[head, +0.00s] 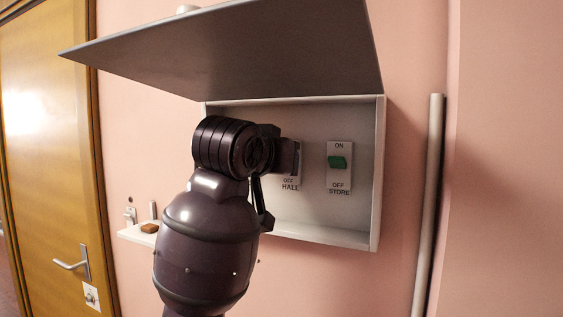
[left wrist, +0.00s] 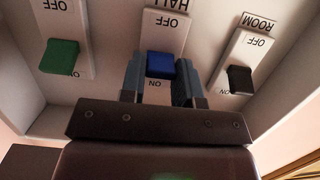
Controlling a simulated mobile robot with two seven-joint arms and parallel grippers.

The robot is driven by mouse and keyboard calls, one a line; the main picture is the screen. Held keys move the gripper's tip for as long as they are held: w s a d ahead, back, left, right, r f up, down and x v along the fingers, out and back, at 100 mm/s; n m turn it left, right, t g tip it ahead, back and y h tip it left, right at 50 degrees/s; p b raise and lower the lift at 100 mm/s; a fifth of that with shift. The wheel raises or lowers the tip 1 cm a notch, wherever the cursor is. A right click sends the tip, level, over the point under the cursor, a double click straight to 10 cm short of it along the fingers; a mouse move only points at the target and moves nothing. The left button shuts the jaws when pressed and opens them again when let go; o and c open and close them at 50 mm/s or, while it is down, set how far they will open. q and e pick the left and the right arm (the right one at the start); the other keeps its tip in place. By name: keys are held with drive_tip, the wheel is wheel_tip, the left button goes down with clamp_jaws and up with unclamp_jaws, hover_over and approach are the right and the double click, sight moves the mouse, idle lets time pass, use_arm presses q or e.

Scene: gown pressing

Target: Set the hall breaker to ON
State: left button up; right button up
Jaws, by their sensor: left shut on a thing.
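The hall breaker (left wrist: 163,32) is a white plate marked HALL, OFF and ON, with a blue toggle (left wrist: 160,65). In the left wrist view, which is upside down, the toggle sits close to the ON mark and away from OFF. My left gripper (left wrist: 161,82) has one finger on each side of the blue toggle and is shut on it. In the head view my left gripper (head: 288,158) reaches into the box and hides most of the hall breaker (head: 291,181). My right gripper is not in view.
The wall box (head: 378,180) stands open under its raised lid (head: 240,45). The store breaker (head: 339,170) has its green toggle by ON. The room breaker (left wrist: 245,58) has a black toggle near ON. A pipe (head: 430,200) runs right of the box; a small shelf (head: 135,236) is left.

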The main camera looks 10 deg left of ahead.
use_arm(q)
drive_tip(key=o, duration=0.9)
drive_tip(key=b+v, duration=0.2)
drive_tip(key=v, duration=0.8)
drive_tip(key=shift+s+a+r, duration=0.1)
drive_tip(key=shift+s+a, duration=0.05)
drive_tip(key=shift+s, duration=0.2)
